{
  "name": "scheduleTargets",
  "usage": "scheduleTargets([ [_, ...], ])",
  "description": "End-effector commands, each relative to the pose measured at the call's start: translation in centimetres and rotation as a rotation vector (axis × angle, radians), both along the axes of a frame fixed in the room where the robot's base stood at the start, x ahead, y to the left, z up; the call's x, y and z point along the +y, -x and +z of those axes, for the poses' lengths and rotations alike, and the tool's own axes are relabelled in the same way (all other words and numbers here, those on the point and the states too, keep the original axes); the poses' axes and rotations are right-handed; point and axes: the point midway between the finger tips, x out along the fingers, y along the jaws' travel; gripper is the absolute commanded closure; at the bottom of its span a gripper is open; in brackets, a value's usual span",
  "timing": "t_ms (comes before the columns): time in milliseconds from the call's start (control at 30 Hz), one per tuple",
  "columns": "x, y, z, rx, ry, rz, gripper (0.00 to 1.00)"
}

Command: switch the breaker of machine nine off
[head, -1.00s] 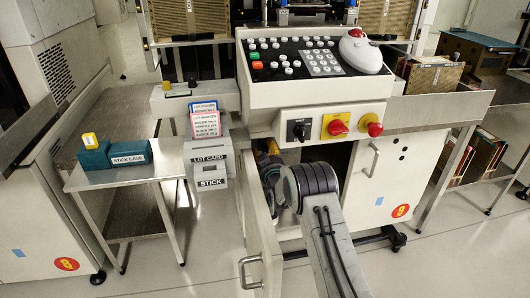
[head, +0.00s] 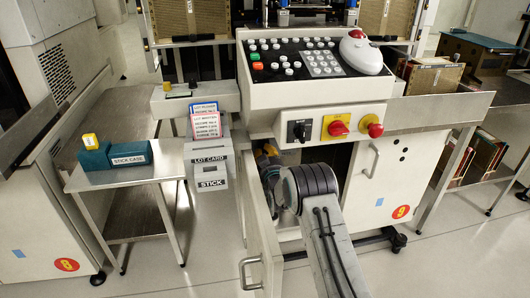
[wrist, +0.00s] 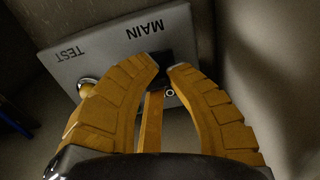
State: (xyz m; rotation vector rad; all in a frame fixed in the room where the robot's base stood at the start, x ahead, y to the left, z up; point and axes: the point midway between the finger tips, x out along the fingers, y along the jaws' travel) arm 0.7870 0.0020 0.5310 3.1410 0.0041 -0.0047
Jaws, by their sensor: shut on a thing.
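Machine nine's cabinet (head: 368,190) carries a round red 9 label at its lower right. Its lower left door (head: 262,240) stands open, and my arm reaches into the opening beside it. My gripper (wrist: 165,68) is mostly hidden in the head view. In the wrist view, its two yellow fingers close around a dark breaker handle (wrist: 158,76) on a grey panel (wrist: 105,50). The panel reads MAIN near the handle and TEST farther left, both upside down. A round metal knob (wrist: 87,84) sits below TEST, beside the left finger. The handle's on or off position cannot be told.
The console (head: 315,75) overhangs the opening, with a black rotary switch (head: 299,131) and red knobs on its front. A side table (head: 125,178) with a stick case stands left. Dark cabinet walls surround the gripper closely.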

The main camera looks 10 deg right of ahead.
Motion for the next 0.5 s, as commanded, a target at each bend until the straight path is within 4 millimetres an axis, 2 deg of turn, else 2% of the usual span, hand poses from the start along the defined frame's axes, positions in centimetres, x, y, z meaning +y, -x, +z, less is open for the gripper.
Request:
scheduleTargets([
  [167, -0.4, -0.06, 0.09, -0.016, 0.0, -0.005, 1.0],
  [500, -0.55, -0.19, -0.26, -0.171, 0.001, -0.008, 1.0],
])
